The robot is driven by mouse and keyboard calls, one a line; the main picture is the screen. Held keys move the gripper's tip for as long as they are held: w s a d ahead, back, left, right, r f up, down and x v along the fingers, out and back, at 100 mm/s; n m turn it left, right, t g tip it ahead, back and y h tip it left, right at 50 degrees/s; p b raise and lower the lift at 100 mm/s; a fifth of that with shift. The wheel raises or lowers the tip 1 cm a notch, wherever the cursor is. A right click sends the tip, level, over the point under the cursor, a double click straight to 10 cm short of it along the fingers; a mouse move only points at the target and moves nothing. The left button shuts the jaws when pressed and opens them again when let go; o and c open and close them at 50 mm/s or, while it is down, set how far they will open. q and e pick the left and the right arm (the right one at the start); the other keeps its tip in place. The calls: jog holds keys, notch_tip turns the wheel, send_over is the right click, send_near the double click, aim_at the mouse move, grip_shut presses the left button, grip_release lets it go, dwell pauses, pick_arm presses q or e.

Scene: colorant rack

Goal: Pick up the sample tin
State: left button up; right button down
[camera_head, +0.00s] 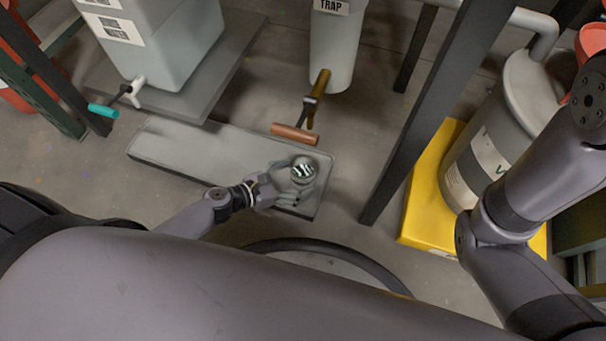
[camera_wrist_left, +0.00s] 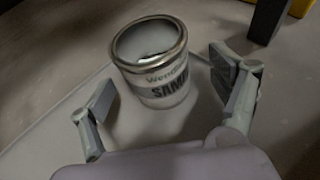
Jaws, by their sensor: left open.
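The sample tin (camera_head: 303,173) is a small, pale metal can with a shiny rim and an open top. It stands upright near the right end of a low grey platform (camera_head: 190,150). In the left wrist view the tin (camera_wrist_left: 158,88) shows a label with large dark letters. My left gripper (camera_head: 283,184) is at the tin, coming from the left. In the left wrist view its two fingers (camera_wrist_left: 163,92) are spread, one on each side of the tin, with gaps between pads and tin. My right gripper is outside both views.
A white trap cylinder (camera_head: 337,50) with a brass tap and copper-coloured handle (camera_head: 295,133) hangs just behind the tin. A dark post (camera_head: 425,115) stands to the right, beside a yellow base (camera_head: 420,200) with a labelled drum (camera_head: 482,165). A teal-handled valve (camera_head: 103,110) is at left.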

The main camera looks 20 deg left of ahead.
aim_at(313, 170)
pick_arm(q)
jog(key=b+x, duration=0.1)
jog(key=x, duration=0.3)
jog(key=shift+a, duration=0.15)
jog(key=shift+r, duration=0.1)
jog(key=shift+c, duration=0.5)
jog(key=c, duration=1.4)
